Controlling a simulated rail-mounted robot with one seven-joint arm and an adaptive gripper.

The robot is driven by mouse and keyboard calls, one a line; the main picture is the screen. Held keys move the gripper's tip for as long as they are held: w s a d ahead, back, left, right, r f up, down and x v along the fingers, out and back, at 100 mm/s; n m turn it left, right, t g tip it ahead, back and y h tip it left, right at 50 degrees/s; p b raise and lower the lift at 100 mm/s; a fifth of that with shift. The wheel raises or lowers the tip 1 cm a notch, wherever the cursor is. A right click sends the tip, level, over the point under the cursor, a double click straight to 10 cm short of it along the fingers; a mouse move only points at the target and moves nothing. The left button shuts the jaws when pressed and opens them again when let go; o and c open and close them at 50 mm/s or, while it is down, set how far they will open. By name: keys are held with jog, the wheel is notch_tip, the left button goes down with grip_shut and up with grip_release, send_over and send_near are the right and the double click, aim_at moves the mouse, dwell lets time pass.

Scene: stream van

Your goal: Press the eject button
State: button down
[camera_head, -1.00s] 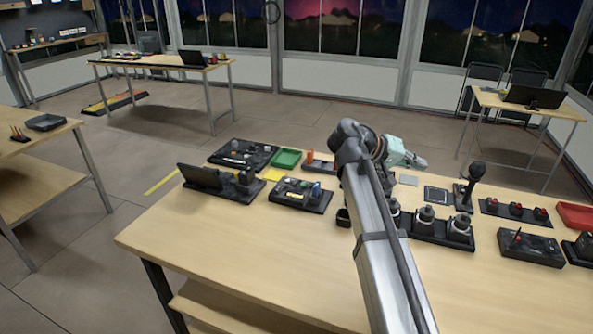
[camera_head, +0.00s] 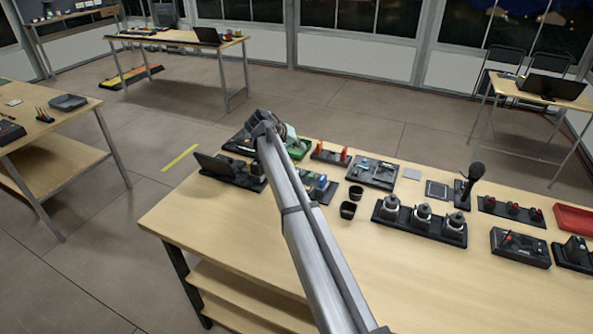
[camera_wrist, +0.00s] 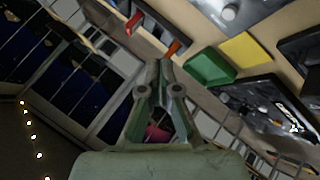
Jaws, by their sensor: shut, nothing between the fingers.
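My gripper shows in the wrist view (camera_wrist: 160,68) with its two pale green fingers closed together and nothing between them. In the head view it is mostly hidden behind my arm, above the back left of the workbench (camera_head: 400,290). No button can be made out for certain as the eject button. Close to the gripper in the wrist view are a green tray (camera_wrist: 208,70) and a black panel with small controls (camera_wrist: 262,112), both right of the fingertips. A grey panel with a round knob (camera_wrist: 235,8) is at the top. The fingers appear apart from all of these.
In the head view, a tilted dark screen (camera_head: 213,165) stands left of my arm. A panel with red buttons (camera_head: 512,209), a microphone-like stand (camera_head: 470,182), a rack of round devices (camera_head: 420,222) and a red tray (camera_head: 577,219) are to the right. The workbench front is clear.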

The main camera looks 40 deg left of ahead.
jog(key=shift+a+f+m+y, duration=0.1)
jog(key=shift+a+m+y, duration=0.35)
jog(key=shift+a, duration=0.75)
jog(key=shift+f, duration=0.1)
notch_tip(320, 180, down, 8)
jog(key=shift+r+b, duration=0.2)
jog(key=shift+b, duration=0.75)
jog(key=shift+f, duration=0.5)
jog(key=shift+f+b, duration=0.1)
jog(key=shift+b, duration=0.2)
jog(key=shift+f+b, duration=0.35)
